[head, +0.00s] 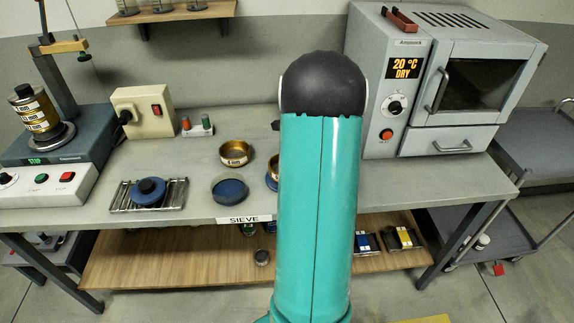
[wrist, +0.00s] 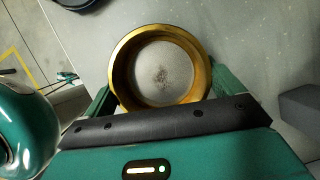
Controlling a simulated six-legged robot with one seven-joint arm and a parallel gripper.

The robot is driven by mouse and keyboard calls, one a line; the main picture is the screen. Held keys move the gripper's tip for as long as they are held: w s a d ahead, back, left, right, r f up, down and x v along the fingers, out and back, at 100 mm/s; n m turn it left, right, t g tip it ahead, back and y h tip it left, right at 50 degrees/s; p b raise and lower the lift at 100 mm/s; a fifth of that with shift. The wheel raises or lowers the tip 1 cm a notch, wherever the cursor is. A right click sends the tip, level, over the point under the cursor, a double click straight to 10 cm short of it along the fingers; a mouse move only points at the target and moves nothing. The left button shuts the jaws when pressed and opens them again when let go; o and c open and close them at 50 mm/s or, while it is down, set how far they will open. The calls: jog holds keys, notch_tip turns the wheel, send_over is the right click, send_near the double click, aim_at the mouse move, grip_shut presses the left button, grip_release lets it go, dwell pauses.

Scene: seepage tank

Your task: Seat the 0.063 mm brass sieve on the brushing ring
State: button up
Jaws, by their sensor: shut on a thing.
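In the wrist view my gripper (wrist: 163,80) is shut on a brass sieve (wrist: 121,62), with a green finger on each side of its rim. Its pale mesh shows a small patch of dark grains. No size label is readable on it. In the head view my arm hides the gripper; a brass edge (head: 271,181) peeks out left of the arm, probably this sieve. A second brass sieve (head: 235,153) stands on the bench to the left. A dark round dish with a blue inside (head: 229,190) sits in front of it. I cannot tell which thing is the brushing ring.
A blue round piece (head: 148,190) sits on a metal rack (head: 178,193) at left. A shaker with stacked sieves (head: 36,110) stands far left, a grey oven (head: 440,85) at right. A SIEVE label (head: 244,219) marks the bench edge. Bench space between rack and dish is narrow.

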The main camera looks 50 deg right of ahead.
jog(key=shift+f, duration=0.7)
jog(key=o, duration=0.7)
jog(key=shift+o, duration=0.2)
jog(key=v, duration=1.3)
jog(key=shift+r, duration=0.4)
jog(key=shift+d, duration=0.1)
